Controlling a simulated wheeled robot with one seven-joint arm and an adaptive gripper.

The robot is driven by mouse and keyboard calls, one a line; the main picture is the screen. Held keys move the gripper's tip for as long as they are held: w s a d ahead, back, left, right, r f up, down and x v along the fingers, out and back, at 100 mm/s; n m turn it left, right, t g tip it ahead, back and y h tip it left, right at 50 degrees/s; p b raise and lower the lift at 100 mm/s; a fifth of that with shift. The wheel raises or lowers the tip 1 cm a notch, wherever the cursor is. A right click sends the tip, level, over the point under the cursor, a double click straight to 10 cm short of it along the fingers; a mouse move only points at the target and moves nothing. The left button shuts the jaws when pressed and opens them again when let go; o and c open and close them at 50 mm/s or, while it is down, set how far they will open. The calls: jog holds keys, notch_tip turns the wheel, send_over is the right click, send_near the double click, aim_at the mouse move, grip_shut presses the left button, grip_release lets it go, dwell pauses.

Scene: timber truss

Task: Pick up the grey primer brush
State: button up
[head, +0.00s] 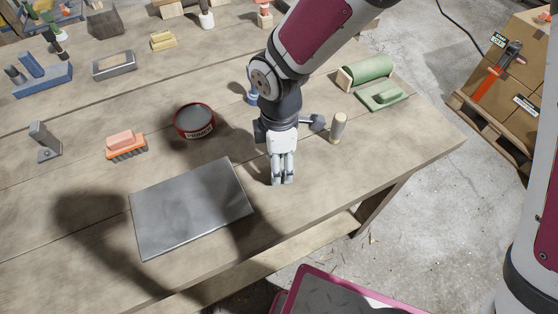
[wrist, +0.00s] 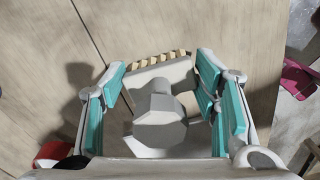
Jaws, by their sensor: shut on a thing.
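The grey primer brush (wrist: 165,75) shows in the wrist view between my gripper's teal finger pads, with its pale tan bristles at the far end and a rounded grey handle toward the camera. My gripper (head: 282,182) is shut on it. In the head view the gripper points down close over the table, right of the grey metal plate, and the brush is hidden by the fingers. Whether the brush is touching the table or just off it, I cannot tell.
A red-rimmed primer tin (head: 195,121) and an orange brush (head: 126,147) stand left of my arm. The grey plate (head: 190,207) lies nearer. The table's front edge is close.

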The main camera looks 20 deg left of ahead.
aim_at(281, 157)
notch_tip(281, 157, up, 2)
jog(key=shift+w+r, duration=0.1)
jog(key=shift+r, duration=0.05)
jog(key=shift+s+d+r, duration=0.25)
jog(key=shift+s+d, duration=0.15)
jog(key=shift+s, duration=0.15)
jog(key=s+d+r, duration=0.1)
jog(key=s+d, duration=0.8)
jog(key=s, duration=0.2)
jog(key=shift+s+r, duration=0.15)
jog(key=shift+s, duration=0.2)
